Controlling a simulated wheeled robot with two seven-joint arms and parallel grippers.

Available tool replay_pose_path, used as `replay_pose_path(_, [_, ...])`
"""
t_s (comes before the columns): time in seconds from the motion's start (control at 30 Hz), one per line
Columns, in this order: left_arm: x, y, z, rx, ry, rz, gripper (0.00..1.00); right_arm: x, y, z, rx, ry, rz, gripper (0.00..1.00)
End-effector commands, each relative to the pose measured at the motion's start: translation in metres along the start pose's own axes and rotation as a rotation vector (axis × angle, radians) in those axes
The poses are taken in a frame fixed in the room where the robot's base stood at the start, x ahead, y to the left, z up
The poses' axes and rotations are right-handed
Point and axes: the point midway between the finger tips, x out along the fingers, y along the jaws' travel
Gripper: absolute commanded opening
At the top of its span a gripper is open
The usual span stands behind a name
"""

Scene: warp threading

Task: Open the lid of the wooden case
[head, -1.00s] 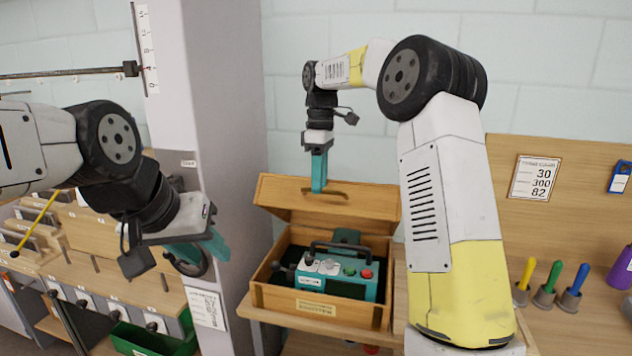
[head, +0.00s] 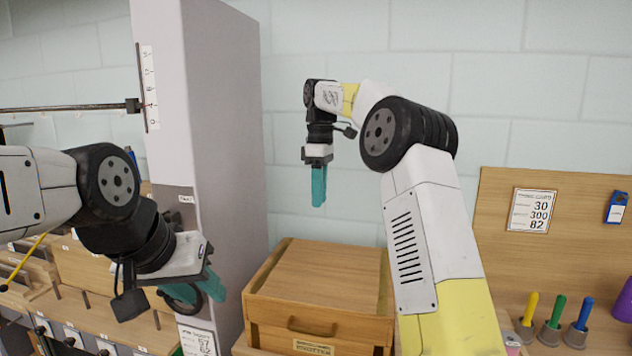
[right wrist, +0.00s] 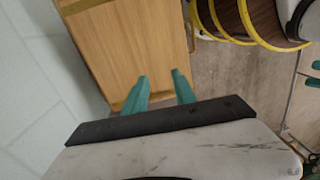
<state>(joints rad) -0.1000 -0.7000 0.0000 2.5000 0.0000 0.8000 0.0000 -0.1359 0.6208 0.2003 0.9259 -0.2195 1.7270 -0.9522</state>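The wooden case (head: 318,290) stands at the lower middle of the head view. Its lid is down and covers the inside, with a handle (head: 320,328) on the front side. My right gripper (head: 318,203) is above the lid, apart from it. In the right wrist view its two teal fingers (right wrist: 162,92) are spread with nothing between them, and the wooden lid (right wrist: 130,45) lies beyond. My left gripper (head: 197,290) is left of the case, away from it, its fingers apart. A dark ring shows by those fingers; I cannot tell whether they touch it.
A grey pillar (head: 222,130) stands just left of the case. At the right are a wooden board (head: 555,215) and yellow, green and blue handles (head: 556,312) in holders. A wooden barrel with yellow hoops (right wrist: 245,18) shows in the right wrist view.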

Motion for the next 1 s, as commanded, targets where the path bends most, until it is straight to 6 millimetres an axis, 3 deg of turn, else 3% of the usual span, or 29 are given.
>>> replay_pose_path(0.5, [0.0, 0.0, 0.0, 0.0, 0.0, 0.0, 0.36, -0.03, 0.013, 0.0, 0.0, 0.001, 0.0, 0.33])
replay_pose_path(1.0, [0.0, 0.0, 0.0, 0.0, 0.0, 0.0, 0.36, -0.033, 0.013, 0.001, 0.002, 0.001, 0.0, 0.33])
